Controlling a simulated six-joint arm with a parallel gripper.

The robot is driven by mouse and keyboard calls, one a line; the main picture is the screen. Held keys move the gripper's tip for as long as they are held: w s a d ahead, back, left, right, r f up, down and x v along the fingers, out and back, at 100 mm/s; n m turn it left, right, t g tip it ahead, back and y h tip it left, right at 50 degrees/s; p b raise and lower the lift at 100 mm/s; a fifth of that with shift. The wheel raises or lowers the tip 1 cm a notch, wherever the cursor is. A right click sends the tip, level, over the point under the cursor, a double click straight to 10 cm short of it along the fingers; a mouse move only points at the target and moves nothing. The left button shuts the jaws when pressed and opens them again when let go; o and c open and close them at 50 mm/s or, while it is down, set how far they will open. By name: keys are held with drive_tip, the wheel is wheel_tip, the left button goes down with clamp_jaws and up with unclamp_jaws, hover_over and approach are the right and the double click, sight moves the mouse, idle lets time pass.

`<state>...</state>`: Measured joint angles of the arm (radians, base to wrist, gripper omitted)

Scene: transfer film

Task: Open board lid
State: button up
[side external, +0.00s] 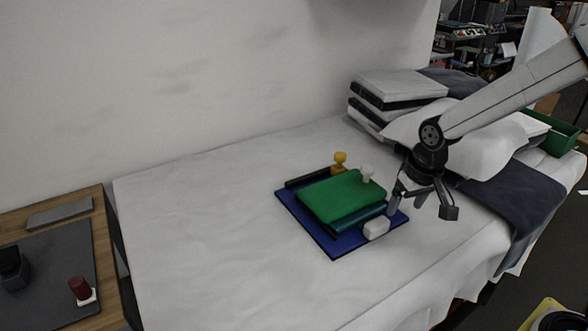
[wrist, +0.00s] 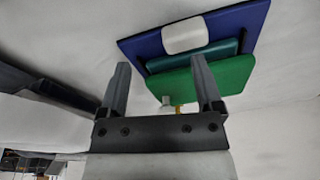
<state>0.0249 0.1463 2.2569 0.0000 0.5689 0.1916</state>
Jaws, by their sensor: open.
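A blue board (side external: 335,243) lies on the white-covered bed, and it also shows in the wrist view (wrist: 150,46). A green lid-like slab (side external: 340,195) lies over a teal layer (side external: 357,219) on it, tilted slightly. The green slab also shows in the wrist view (wrist: 232,75). A white knob (side external: 367,174) appears at the slab's right edge. A yellow knob (side external: 340,160) stands at its far side. A white block (side external: 376,228) sits at the board's near right edge. My gripper (side external: 418,200) is open and empty, beside the board's right side; it also shows in the wrist view (wrist: 161,62).
Stacked white and dark folded items (side external: 395,88) and a white pillow (side external: 480,150) lie behind my gripper. A dark blue cloth (side external: 515,195) hangs at the right. A wooden side table (side external: 95,235) stands left. The bed left of the board is clear.

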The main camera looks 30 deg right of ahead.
sight(368, 167)
drive_tip(key=w+d+r+m, duration=0.1)
drive_tip(key=w+r+m, duration=0.1)
drive_tip(key=w, duration=0.2)
drive_tip(key=w+d+r+m+g, duration=0.1)
drive_tip(key=w+r+m, duration=0.1)
drive_tip(key=w, duration=0.3)
drive_tip(key=w+d+r+m, duration=0.1)
drive_tip(key=w+r+m, duration=0.1)
drive_tip(key=w, duration=0.3)
drive_tip(key=shift+d+g, duration=0.2)
drive_tip(key=shift+g, duration=0.2)
drive_tip(key=shift+w+d+r+m, duration=0.25)
drive_tip(key=shift+w+r+m, duration=0.2)
drive_tip(key=shift+w, duration=0.3)
drive_tip(key=shift+f, duration=3.9)
clamp_jaws()
